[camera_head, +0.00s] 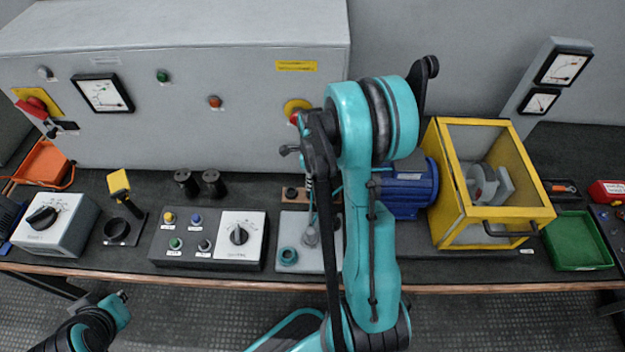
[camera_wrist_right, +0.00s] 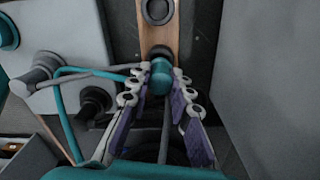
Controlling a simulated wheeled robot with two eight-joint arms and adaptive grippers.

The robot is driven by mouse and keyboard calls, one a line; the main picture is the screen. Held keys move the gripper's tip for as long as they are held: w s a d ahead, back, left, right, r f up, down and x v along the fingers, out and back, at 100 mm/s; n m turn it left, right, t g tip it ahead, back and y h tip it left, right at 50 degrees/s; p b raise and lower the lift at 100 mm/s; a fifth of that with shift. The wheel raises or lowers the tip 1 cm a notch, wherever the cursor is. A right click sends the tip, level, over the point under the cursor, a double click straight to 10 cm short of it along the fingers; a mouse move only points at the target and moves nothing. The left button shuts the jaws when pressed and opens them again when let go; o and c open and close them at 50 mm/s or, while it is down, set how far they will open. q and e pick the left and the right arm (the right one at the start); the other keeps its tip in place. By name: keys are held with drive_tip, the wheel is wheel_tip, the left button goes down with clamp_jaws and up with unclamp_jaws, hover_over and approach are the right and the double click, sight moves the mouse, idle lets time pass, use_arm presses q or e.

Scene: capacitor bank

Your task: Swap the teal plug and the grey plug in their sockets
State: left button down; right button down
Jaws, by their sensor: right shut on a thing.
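The teal plug (camera_wrist_right: 160,78) is between the fingertips of my right gripper (camera_wrist_right: 157,84), which is shut on it, in the right wrist view. It is at the wooden strip (camera_wrist_right: 158,42); whether it sits in a hole or just above is unclear. The grey plug (camera_wrist_right: 45,66) stands in the grey socket panel (camera_wrist_right: 75,30); it also shows in the head view (camera_head: 310,237). The teal-ringed socket (camera_head: 288,256) at the panel's near left looks empty.
A dark round fitting (camera_wrist_right: 95,102) is near the grey plug, with teal and grey cables around. A button box (camera_head: 210,238) stands left of the panel. A blue motor (camera_head: 408,190) and a yellow guard frame (camera_head: 445,190) stand to the right. A grey cabinet (camera_head: 190,130) closes the back.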

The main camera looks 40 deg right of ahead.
drive_tip(key=shift+f+b, duration=1.15)
drive_tip(key=shift+f, duration=0.15)
drive_tip(key=c, duration=1.3)
unclamp_jaws()
drive_tip(key=shift+r, duration=0.1)
wheel_tip(320, 180, up, 12)
drive_tip(key=shift+f, duration=0.1)
